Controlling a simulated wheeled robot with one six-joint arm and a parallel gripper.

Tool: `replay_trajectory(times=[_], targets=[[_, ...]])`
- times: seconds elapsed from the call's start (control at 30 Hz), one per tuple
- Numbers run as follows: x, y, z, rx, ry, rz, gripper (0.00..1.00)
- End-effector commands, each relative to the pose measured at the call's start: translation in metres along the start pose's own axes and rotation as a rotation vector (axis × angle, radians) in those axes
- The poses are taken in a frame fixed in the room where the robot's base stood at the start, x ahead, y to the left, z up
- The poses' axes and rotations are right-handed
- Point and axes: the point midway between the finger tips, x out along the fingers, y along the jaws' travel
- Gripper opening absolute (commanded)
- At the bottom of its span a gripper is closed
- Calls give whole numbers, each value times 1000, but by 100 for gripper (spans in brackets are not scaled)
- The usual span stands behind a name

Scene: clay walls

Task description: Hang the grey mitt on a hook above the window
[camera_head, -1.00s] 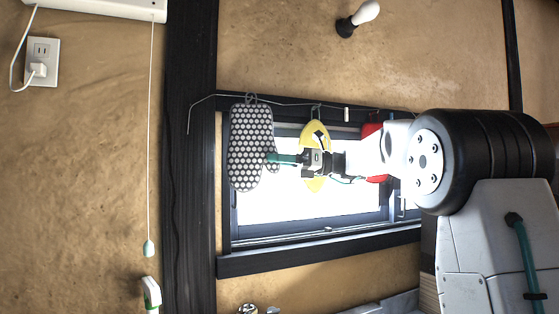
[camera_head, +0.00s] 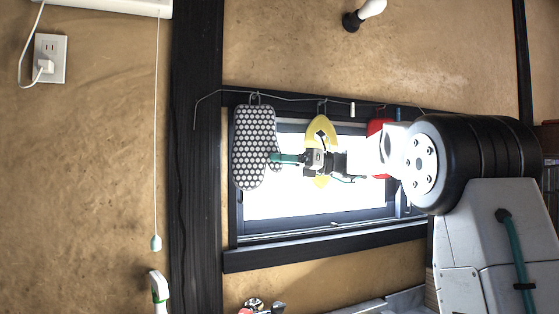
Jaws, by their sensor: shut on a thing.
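The grey mitt (camera_head: 254,135) with white dots is upright in front of the left part of the window (camera_head: 345,195). Its top is at a small hook (camera_head: 255,97) on the thin wire rail (camera_head: 290,98) above the window; I cannot tell for sure whether its loop is over the hook. My gripper (camera_head: 277,159), with green fingers, is shut on the mitt's right side, at the thumb. A yellow item (camera_head: 321,132) and a red item (camera_head: 376,129) hang from the rail further right, partly hidden by my arm.
A dark wooden post (camera_head: 196,200) stands left of the window. A pull cord (camera_head: 157,130) hangs on the wall further left, near an outlet (camera_head: 50,58). Small items (camera_head: 255,305) lie below the window. A white bulb (camera_head: 370,9) is on the upper wall.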

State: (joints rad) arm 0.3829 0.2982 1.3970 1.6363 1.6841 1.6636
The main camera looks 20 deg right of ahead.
Motion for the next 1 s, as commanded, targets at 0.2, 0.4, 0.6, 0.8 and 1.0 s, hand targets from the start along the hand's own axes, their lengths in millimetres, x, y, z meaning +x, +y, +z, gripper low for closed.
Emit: replay_trajectory(times=[0.2, 0.4, 0.6, 0.8, 1.0], targets=[[0, 0, 0, 1, 0, 0, 22], [0, 0, 0, 1, 0, 0, 45], [-2, 0, 0, 1, 0, -1, 45], [-28, -1, 0, 1, -1, -4, 45], [-62, -1, 0, 1, -1, -3, 45]])
